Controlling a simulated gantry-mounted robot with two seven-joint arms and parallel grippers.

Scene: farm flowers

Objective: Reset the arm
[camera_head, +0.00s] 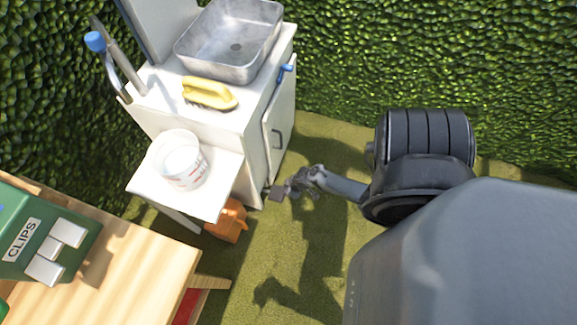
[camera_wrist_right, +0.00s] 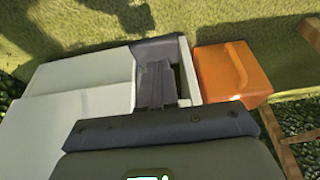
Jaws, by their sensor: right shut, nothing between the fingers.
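My right arm (camera_head: 430,165) comes in from the right in the head view and reaches left above the grass. Its gripper (camera_head: 277,194) is small in that view, just right of the white cabinet's lower corner. In the right wrist view the gripper's dark fingers (camera_wrist_right: 156,80) are together with nothing held between them. The white surfaces (camera_wrist_right: 85,75) lie behind and left of the fingers there. My left gripper is in neither view.
An orange container (camera_head: 228,222) is below. A wooden table (camera_head: 125,275) holds a green CLIPS box (camera_head: 35,240). Grass (camera_head: 300,255) is open; hedges surround it.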

